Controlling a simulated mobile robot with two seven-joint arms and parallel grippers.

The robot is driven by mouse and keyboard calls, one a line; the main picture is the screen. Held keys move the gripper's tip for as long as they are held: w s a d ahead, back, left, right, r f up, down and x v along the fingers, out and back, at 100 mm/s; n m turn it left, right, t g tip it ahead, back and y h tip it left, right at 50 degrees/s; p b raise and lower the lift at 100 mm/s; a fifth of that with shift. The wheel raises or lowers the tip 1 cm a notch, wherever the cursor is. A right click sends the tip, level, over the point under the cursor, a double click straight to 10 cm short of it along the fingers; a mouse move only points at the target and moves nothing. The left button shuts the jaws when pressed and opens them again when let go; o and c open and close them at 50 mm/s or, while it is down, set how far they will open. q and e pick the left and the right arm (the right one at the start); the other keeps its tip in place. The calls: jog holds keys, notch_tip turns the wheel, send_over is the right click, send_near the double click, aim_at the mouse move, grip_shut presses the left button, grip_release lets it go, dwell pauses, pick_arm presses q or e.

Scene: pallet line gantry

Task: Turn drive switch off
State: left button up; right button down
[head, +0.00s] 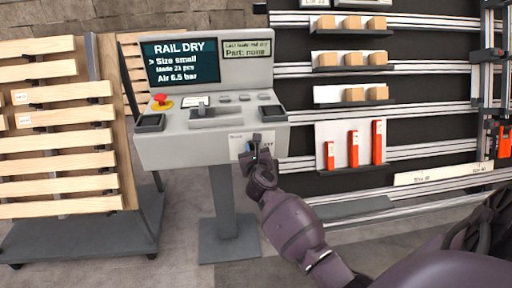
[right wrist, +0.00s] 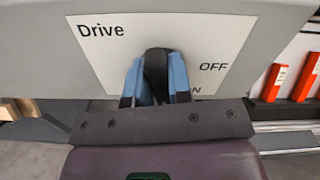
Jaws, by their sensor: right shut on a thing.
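The drive switch is on the lower front face of the grey console. Its white plate (right wrist: 222,40) reads "Drive", with "OFF" at the right and a partly covered "ON" lower down. The black switch knob (right wrist: 156,62) shows between the blue finger pads of my right gripper (right wrist: 155,80), which is shut on it. In the head view the plate (head: 236,146) is partly hidden behind my right gripper (head: 254,150). The fingers cover much of the knob, and I cannot tell which mark it points to. My left gripper is not in view.
The console (head: 205,140) has a red mushroom button (head: 160,100) and a screen (head: 182,62) reading "RAIL DRY". A rack of wooden slats (head: 60,165) stands at the left. Shelves with small wooden blocks (head: 352,58) and red pieces (head: 353,148) are at the right.

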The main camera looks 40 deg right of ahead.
jog(key=n+p, duration=0.2)
jog(key=shift+w+a+r+n, duration=0.1)
jog(key=shift+r+n, duration=0.3)
jog(key=n+p, duration=0.1)
jog(key=n, duration=0.2)
jog(key=n+p, duration=0.1)
jog(key=shift+a+f+n+p, duration=0.1)
jog(key=shift+f+n+p, duration=0.15)
jog(key=shift+n+p, duration=0.05)
jog(key=shift+f+n+p, duration=0.1)
jog(key=shift+n+p, duration=0.3)
jog(key=shift+n, duration=0.5)
jog(key=n+p, duration=0.1)
jog(key=n, duration=0.2)
jog(key=shift+a+f, duration=0.1)
jog(key=shift+f, duration=0.05)
jog(key=shift+f+n+p, duration=0.2)
jog(key=shift+n+p, duration=0.5)
jog(key=shift+n, duration=0.9)
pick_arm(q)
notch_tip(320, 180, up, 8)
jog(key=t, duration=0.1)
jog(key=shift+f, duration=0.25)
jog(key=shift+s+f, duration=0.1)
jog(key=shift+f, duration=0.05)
pick_arm(e)
jog(key=shift+f+n, duration=0.1)
jog(key=shift+n, duration=0.3)
